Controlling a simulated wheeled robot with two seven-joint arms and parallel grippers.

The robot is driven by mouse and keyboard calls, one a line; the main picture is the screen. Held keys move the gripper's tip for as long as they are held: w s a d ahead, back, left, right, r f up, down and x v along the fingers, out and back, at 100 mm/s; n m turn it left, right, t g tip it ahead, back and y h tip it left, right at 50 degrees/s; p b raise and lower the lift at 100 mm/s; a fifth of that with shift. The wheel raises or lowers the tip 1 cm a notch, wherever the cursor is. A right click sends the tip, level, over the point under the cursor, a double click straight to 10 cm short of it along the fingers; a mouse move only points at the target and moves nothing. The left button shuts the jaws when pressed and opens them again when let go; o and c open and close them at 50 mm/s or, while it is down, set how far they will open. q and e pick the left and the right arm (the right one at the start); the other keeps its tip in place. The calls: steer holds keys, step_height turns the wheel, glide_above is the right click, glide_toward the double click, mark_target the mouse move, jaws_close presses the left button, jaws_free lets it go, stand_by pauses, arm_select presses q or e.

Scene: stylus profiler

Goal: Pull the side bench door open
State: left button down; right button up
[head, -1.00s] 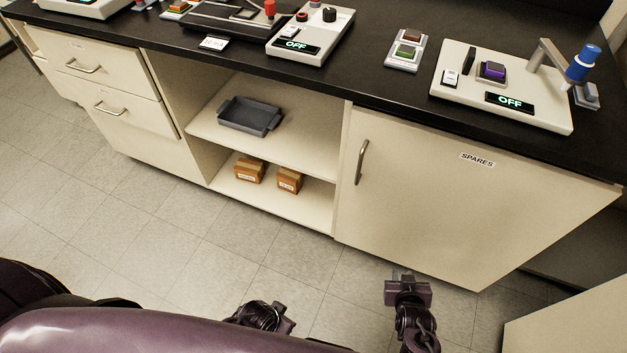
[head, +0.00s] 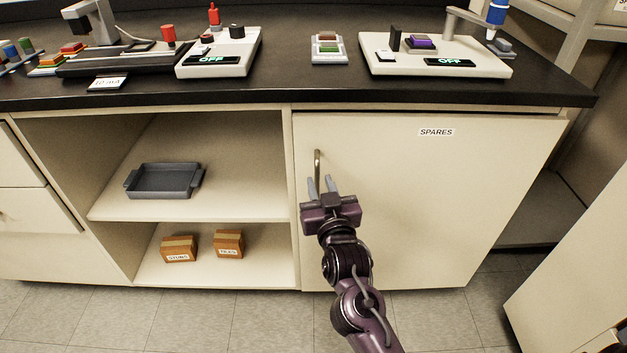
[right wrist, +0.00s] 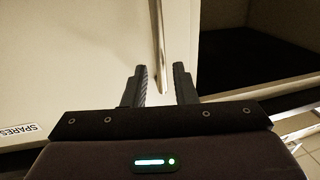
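The side bench door (head: 450,200) is a cream panel with a SPARES label (head: 436,132), and it looks shut. Its upright metal handle (head: 317,163) is near the door's left edge. My right gripper (head: 321,183) is open at the handle's lower part. In the right wrist view, the handle (right wrist: 159,45) runs down toward the gap between the two fingertips of the right gripper (right wrist: 160,75). There is space between each finger and the handle, and no grip on it shows. My left gripper is not in view.
Left of the door, open shelves hold a grey tray (head: 165,181) and two small boxes (head: 180,249). The black worktop (head: 290,92) overhangs above and carries instruments. A cream panel (head: 575,270) stands at the right, with floor between it and the bench.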

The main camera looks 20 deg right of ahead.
mark_target(318, 178)
steer(key=shift+w+d, duration=0.1)
steer(key=shift+w, duration=1.65)
jaws_close()
